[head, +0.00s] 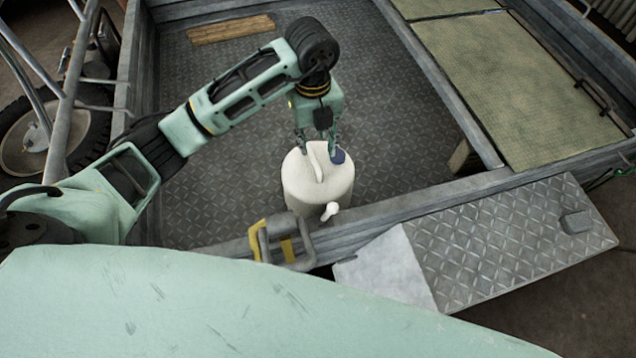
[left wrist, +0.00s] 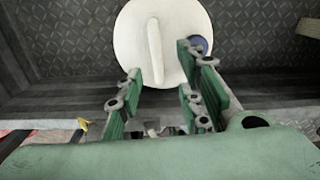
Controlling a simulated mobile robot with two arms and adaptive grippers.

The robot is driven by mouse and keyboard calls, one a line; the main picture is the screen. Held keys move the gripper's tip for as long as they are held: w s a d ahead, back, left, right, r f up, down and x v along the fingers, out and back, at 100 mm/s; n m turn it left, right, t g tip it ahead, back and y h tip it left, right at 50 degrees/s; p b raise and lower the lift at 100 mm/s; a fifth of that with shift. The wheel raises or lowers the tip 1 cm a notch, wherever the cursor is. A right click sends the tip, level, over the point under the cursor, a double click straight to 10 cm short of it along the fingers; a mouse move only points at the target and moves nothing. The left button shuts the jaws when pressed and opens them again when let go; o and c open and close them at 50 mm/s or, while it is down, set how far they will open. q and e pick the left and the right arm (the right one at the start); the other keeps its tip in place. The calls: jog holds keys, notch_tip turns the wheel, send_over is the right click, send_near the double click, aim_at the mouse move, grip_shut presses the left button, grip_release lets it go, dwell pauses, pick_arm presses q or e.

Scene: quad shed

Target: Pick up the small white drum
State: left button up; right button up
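The small white drum (head: 305,188) stands upright on the diamond-plate bed, close to its near wall. It has a raised handle on top, a dark blue cap (head: 338,156) and a white spout (head: 329,211) low on its near side. My left gripper (head: 316,142) is over the drum's top, pointing down, open and empty. In the left wrist view the drum (left wrist: 188,22) lies ahead of the gripper (left wrist: 162,75), with the handle lined up with the gap between the fingers. Whether the fingers touch the drum cannot be told. My right gripper is not in view.
A grey and yellow latch-like handle (head: 283,242) is at the near wall, beside the drum. A diamond-plate ramp (head: 510,240) lies to the right. A wooden plank (head: 230,30) lies at the back of the bed. The bed floor behind the drum is clear.

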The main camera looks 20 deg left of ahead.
aim_at(314, 156)
pick_arm(q)
jog(key=shift+a+f, duration=0.25)
jog(key=shift+f, duration=0.2)
notch_tip(314, 156, down, 7)
jog(key=shift+r+p, duration=0.2)
jog(key=shift+p, duration=0.3)
jog(key=shift+c, duration=0.4)
jog(key=shift+w, duration=0.1)
grip_shut()
